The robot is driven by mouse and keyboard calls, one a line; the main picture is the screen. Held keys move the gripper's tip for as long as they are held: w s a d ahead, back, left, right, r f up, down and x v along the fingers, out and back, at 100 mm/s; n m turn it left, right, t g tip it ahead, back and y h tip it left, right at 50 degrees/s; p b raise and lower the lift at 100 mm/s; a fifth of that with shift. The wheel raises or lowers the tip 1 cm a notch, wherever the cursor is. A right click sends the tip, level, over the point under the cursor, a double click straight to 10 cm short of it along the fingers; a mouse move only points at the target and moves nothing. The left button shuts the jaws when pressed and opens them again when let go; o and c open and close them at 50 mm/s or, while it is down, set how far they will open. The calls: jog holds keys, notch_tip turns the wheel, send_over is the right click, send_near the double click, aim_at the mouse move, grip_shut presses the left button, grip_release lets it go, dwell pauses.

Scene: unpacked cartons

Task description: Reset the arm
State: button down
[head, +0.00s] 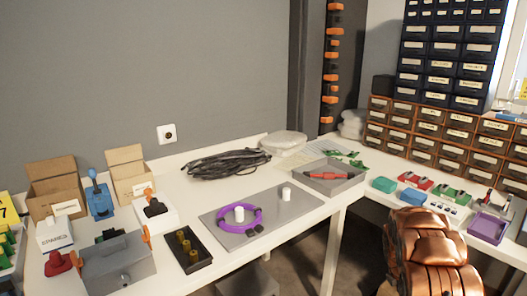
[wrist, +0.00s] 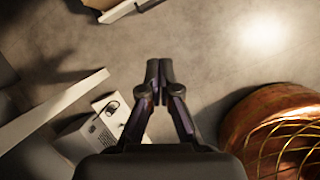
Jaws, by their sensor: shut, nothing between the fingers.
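My gripper (wrist: 159,70) shows in the wrist view with its two dark fingertips together and nothing between them. It points over a bare grey-brown floor (wrist: 195,40). It touches nothing that I can see. In the head view I cannot make out my gripper.
A white table (head: 283,240) holds cartons (head: 55,190), a black cable coil (head: 225,163), a purple ring (head: 258,222) and a grey tray (head: 340,184). Drawer cabinets (head: 440,140) stand at the right. A pale box (wrist: 85,140) lies left of my gripper in the wrist view.

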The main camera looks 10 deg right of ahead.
jog(key=s+a+r+m+p, duration=0.35)
jog(key=a+r, duration=0.35)
jog(key=r, duration=0.4)
jog(key=s+a+r+m+g+y+p, duration=0.1)
jog(key=s+a+r+m+p, duration=0.3)
jog(key=a+r, duration=0.55)
jog(key=s+a+r+m+p, duration=0.3)
jog(key=s+a+r+p, duration=0.15)
jog(key=r, duration=0.85)
jog(key=s+a+r+m+y+p, duration=0.1)
jog(key=s+a+r+m+p, duration=0.1)
jog(key=s+a+r, duration=0.4)
jog(key=s+a+r+m+g+y+p, duration=0.1)
jog(key=s+a+r+m+p, duration=0.2)
jog(key=s, duration=0.8)
jog(key=s+a+r+m+y+p, duration=0.1)
jog(key=s+a+r+m+p, duration=0.2)
jog(key=s+a+r+p, duration=0.3)
jog(key=s+a+r, duration=0.3)
jog(key=shift+s+a+g, duration=0.15)
jog(key=shift+a+g, duration=0.25)
